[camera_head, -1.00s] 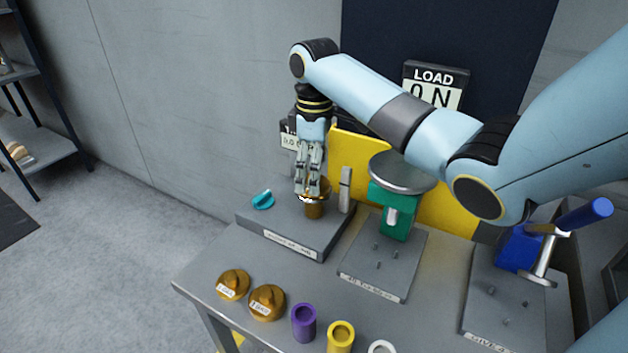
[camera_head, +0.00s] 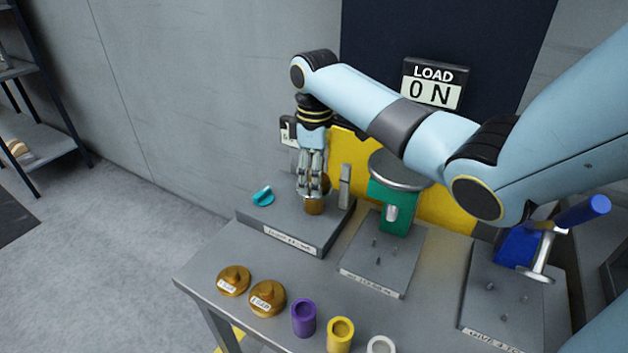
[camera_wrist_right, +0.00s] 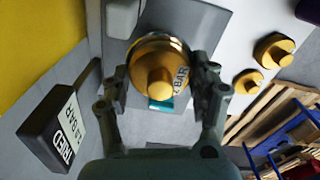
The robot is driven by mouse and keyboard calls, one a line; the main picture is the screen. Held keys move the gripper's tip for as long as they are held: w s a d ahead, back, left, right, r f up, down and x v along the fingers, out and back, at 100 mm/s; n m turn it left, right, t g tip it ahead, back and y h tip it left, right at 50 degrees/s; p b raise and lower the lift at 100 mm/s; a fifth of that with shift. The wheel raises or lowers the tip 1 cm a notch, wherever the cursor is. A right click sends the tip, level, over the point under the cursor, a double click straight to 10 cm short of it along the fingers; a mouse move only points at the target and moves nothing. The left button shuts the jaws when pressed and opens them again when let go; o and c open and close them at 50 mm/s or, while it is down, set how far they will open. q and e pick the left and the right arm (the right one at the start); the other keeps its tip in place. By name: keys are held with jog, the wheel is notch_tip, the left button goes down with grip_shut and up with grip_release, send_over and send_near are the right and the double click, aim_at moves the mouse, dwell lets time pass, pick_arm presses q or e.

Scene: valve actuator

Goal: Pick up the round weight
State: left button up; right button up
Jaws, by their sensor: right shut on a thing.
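A round brass weight (camera_wrist_right: 158,66) with a knob and a partly hidden "BAR" label lies between the fingers of my right gripper (camera_wrist_right: 161,88) in the right wrist view. The gripper is shut on it from both sides. In the head view, my right gripper (camera_head: 314,192) points down over a grey base block (camera_head: 280,228) at the back left. The weight there is mostly hidden by the fingers, above a short brass post (camera_head: 314,207). I cannot tell whether weight and post are apart. My left gripper is not in view.
Two more brass weights (camera_head: 233,280) (camera_head: 267,298) lie at the table's front left, beside purple (camera_head: 304,318) and yellow (camera_head: 340,334) cylinders. A teal handle (camera_head: 263,195) and a grey upright lever (camera_head: 345,185) flank my gripper. A green valve stand (camera_head: 392,212) is to the right. The display (camera_head: 435,92) reads 0 N.

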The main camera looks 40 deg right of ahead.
notch_tip(320, 180, up, 10)
jog(key=shift+w+r+b, duration=0.1)
jog(key=shift+b, duration=0.55)
jog(key=shift+n, duration=0.3)
